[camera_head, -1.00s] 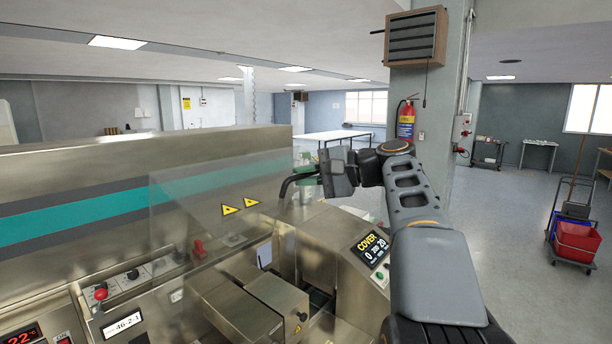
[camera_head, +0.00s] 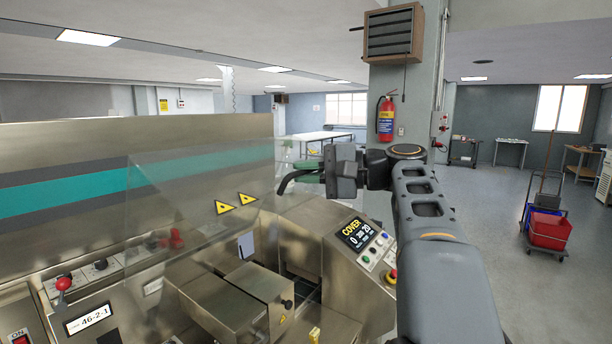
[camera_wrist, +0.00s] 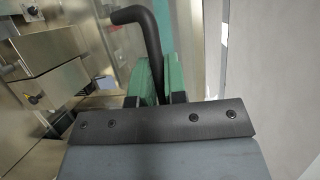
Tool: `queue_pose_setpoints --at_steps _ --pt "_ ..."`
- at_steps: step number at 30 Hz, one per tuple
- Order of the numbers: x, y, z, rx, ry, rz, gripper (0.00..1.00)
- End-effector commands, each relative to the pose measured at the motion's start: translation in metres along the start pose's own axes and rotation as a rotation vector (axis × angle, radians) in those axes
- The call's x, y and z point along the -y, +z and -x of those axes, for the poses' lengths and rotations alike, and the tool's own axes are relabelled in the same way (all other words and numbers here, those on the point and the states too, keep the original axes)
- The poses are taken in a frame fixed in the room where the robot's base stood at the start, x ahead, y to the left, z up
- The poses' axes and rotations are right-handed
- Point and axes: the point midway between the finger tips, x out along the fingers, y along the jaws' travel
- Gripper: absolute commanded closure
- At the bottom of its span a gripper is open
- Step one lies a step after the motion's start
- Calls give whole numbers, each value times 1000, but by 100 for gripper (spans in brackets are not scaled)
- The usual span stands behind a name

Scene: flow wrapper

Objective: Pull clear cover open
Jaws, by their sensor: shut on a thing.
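The clear cover (camera_head: 190,200) is a transparent hood with yellow warning triangles, over the steel flow wrapper in the head view. A black bent handle (camera_head: 286,181) is at its right edge. My gripper (camera_head: 308,170), with green fingers, is at the handle. In the wrist view my gripper (camera_wrist: 158,82) is shut on the black handle (camera_wrist: 150,35), which rises between the green fingers and bends left. The grasped part of the handle is hidden by the fingers. The cover's panel is hard to make out in the wrist view.
The control panel marked COVER (camera_head: 362,235) is below my arm, with an emergency stop button (camera_head: 391,276) beside it. A red-knobbed lever (camera_head: 63,284) stands at the left. Open floor lies to the right, with a red mop bucket (camera_head: 549,231) farther off.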

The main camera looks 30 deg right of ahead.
Motion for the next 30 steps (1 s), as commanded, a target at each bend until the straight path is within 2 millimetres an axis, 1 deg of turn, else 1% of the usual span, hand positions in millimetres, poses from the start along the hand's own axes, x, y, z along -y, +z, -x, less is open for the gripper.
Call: queue_pose_setpoints --at_steps 1,12,13,15,23,26,29,30 --pt "-6 0 0 1 -4 1 100" --pt "-4 2 0 5 -9 5 100" --pt "-4 2 0 5 -9 5 86" --pt "-4 2 0 5 -9 5 79" --pt "-4 2 2 4 -9 5 78" --pt "-4 1 8 2 -9 5 78" --pt "-5 1 22 -1 -10 5 78" --pt "-5 1 30 -1 -10 5 78"
